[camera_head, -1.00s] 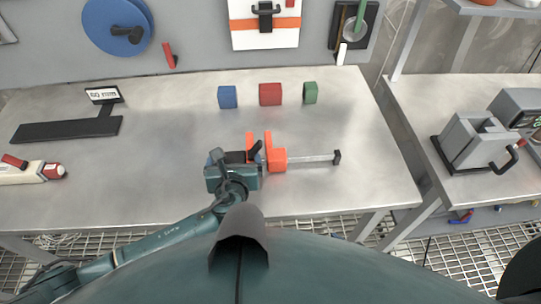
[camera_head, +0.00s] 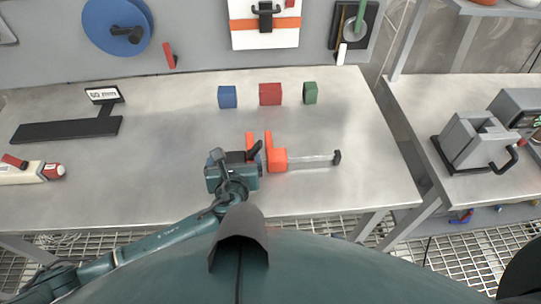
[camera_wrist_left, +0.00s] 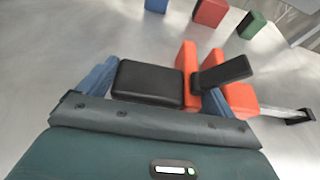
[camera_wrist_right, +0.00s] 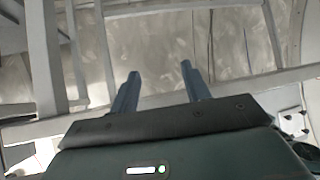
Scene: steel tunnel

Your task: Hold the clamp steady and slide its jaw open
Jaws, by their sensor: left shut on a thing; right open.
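The clamp lies on the steel workbench (camera_head: 110,200), with two orange jaws, a grey bar running right and a black end stop. Its sliding jaw (camera_head: 277,160) stands slightly apart from the fixed jaw (camera_head: 250,142). In the left wrist view the clamp's black body (camera_wrist_left: 147,80) sits between the blue fingers of my left gripper (camera_wrist_left: 155,88), which is shut on it; a black lever crosses the gap between the orange jaws. My right gripper (camera_wrist_right: 160,90) shows only in the right wrist view, open and empty, away from the clamp.
Blue (camera_head: 227,97), red (camera_head: 270,94) and green (camera_head: 310,93) blocks stand in a row behind the clamp. A black stand (camera_head: 66,130) and a white-and-red tool (camera_head: 30,172) lie at left. A grey machine (camera_head: 475,142) is on the right bench. The bench right of the clamp is clear.

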